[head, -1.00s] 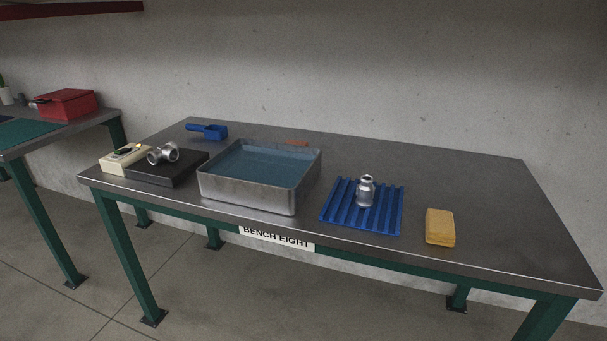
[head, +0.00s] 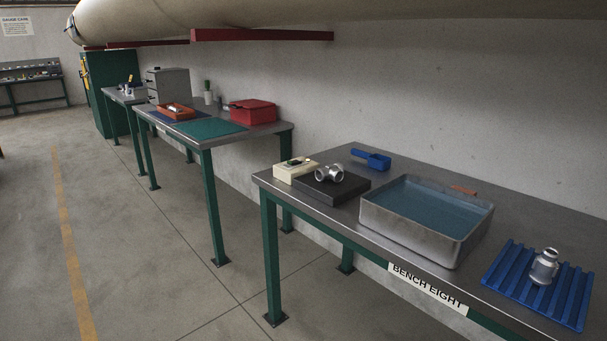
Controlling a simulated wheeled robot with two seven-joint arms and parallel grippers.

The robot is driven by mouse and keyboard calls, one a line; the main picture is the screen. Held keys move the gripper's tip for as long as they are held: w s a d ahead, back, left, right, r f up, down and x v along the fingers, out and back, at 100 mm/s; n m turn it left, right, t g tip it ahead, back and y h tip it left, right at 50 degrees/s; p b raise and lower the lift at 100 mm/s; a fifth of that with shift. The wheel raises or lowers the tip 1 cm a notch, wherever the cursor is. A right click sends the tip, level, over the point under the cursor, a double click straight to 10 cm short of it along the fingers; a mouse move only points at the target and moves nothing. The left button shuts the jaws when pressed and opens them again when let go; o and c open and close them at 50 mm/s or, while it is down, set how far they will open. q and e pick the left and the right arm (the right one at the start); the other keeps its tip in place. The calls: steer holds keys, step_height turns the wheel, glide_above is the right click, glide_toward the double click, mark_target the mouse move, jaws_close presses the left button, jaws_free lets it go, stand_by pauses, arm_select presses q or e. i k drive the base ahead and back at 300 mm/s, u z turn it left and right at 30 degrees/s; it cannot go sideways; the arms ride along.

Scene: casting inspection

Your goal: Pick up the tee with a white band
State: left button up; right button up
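A silver pipe fitting shaped like a tee (head: 329,174) lies on a black block (head: 350,188) at the left end of the bench marked BENCH EIGHT. I cannot make out a white band on either at this size. Small items lie in an orange tray (head: 184,116) on the bench behind, too small to identify. Neither of my grippers is in view.
A grey tank of blue liquid (head: 410,233) sits between block and rack. A cream device (head: 290,174) and blue scoop (head: 374,159) are nearby. The bench behind holds a red box (head: 253,112) and green mat (head: 208,128). The floor at left (head: 130,260) is clear.

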mark_target(335, 172)
steer(key=u, duration=0.3)
steer(key=i, duration=0.3)
steer(key=u, duration=0.9)
steer(key=i, duration=0.8)
steer(key=u, duration=0.05)
